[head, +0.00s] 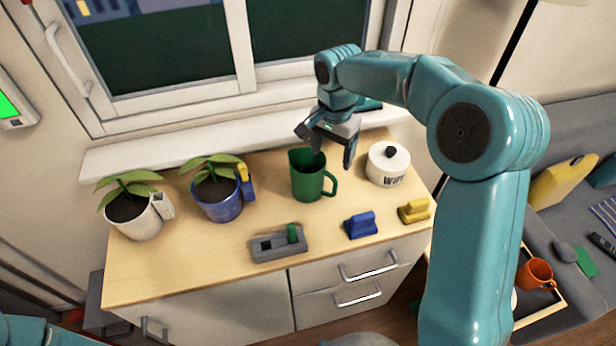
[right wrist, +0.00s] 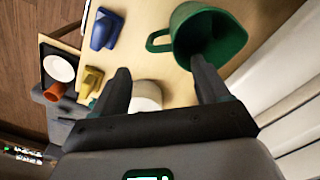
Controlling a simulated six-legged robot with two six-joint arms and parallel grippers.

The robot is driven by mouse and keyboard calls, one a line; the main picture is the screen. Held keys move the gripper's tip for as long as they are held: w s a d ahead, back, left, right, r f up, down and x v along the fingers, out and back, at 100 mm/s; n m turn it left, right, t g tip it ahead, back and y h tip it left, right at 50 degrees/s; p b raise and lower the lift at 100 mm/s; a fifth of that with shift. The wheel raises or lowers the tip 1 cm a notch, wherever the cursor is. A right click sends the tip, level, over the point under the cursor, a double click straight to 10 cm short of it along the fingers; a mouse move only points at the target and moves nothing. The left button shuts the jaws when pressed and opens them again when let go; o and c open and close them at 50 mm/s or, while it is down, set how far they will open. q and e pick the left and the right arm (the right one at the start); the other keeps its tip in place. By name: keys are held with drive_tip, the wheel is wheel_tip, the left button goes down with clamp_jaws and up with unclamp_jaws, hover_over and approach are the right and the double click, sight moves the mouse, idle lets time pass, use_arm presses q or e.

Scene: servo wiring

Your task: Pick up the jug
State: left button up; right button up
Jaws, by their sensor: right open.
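The jug (head: 306,181) is green with a handle on its right side. It stands upright on the wooden cabinet top, below the window. In the right wrist view the jug (right wrist: 221,42) shows at the upper right, its open mouth partly behind one finger and its handle pointing left. My right gripper (head: 330,148) is open and empty, above the jug and slightly to its right. In the right wrist view its two fingers (right wrist: 162,88) are spread apart, with nothing held between them. My left gripper is not in view.
A white lidded pot (head: 388,166) stands right of the jug. A blue clip-like block (head: 361,225), a yellow one (head: 414,210) and a grey holder (head: 279,244) lie in front. Two potted plants (head: 140,217) stand left. The window sill (head: 180,146) runs behind.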

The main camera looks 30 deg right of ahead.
sight(331, 175)
wheel_tip(331, 175, down, 3)
drive_tip(key=shift+s+d+r, duration=0.1)
drive_tip(key=shift+s+r, duration=0.05)
drive_tip(key=shift+s, duration=0.2)
drive_tip(key=shift+f, duration=0.4)
drive_tip(key=f, duration=0.3)
drive_tip(key=f+p, duration=0.1)
drive_tip(key=shift+w+f, duration=0.15)
drive_tip(key=shift+w, duration=0.1)
drive_tip(key=shift+s+f, duration=0.2)
drive_tip(key=shift+w+f, duration=0.15)
drive_tip(key=shift+w, duration=0.05)
drive_tip(key=c, duration=0.7)
drive_tip(key=shift+s, duration=0.1)
clamp_jaws()
